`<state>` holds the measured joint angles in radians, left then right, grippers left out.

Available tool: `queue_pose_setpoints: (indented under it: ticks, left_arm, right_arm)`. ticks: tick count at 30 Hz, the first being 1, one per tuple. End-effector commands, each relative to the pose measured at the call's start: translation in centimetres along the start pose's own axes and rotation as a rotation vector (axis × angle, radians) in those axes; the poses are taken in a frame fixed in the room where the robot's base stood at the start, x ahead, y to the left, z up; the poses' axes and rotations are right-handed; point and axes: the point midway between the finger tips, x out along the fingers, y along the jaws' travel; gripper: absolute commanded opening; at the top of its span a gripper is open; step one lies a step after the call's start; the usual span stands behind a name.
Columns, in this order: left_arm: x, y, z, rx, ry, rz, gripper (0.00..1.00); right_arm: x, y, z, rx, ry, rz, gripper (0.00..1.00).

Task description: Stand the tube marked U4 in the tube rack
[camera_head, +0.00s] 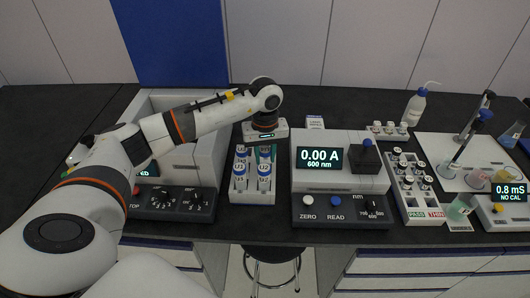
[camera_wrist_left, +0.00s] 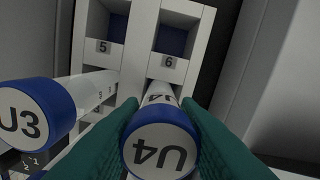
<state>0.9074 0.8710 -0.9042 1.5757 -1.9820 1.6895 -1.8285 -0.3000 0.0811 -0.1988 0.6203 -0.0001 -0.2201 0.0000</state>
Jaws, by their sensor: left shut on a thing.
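The tube marked U4 (camera_wrist_left: 160,148) has a blue cap with a white top and points away from the wrist camera toward the tube rack (camera_wrist_left: 143,50). My left gripper (camera_wrist_left: 160,140) is shut on it, with one green finger on each side of the cap. The tube's lower end is hidden, so I cannot tell how deep it sits in the rack. In the head view my left gripper (camera_head: 265,150) is over the back right part of the white rack (camera_head: 252,198). My right gripper is not in view.
Tube U3 (camera_wrist_left: 32,118) stands close beside U4. Rack openings 5 (camera_wrist_left: 104,22) and 6 (camera_wrist_left: 173,38) are empty. A wash bottle (camera_head: 414,108) stands farther right.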

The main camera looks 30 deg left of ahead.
Motion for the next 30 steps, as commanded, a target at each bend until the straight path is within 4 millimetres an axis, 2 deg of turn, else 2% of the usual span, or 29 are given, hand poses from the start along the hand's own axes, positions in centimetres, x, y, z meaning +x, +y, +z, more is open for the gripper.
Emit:
queue_pose_setpoints:
  ticks: [7, 8, 11, 12, 23, 26, 30]
  left_arm:
    - [0.4, 0.0, 0.0, 0.0, -0.001, 0.0, 0.08]
    - [0.3, 0.0, 0.0, 0.0, -0.001, 0.0, 0.33]
    - [0.2, 0.0, 0.0, 0.0, -0.001, 0.0, 0.49]
    - [0.2, 0.0, 0.0, 0.0, 0.0, 0.0, 0.51]
    - [-0.4, 0.0, 0.0, 0.0, -0.001, -0.001, 0.51]
    - [-1.7, -0.1, 0.1, 0.0, -0.003, -0.003, 0.51]
    - [-4.7, -0.1, 0.1, 0.0, -0.004, -0.004, 0.51]
  right_arm:
    - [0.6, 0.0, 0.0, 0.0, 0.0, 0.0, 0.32]
    - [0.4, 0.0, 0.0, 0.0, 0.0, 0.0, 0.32]
    - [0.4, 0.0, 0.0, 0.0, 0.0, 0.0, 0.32]
    - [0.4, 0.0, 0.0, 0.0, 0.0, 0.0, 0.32]
    - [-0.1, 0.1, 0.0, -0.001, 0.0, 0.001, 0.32]
    - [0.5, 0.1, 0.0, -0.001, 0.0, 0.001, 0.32]
    - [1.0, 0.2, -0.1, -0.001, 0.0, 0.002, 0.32]
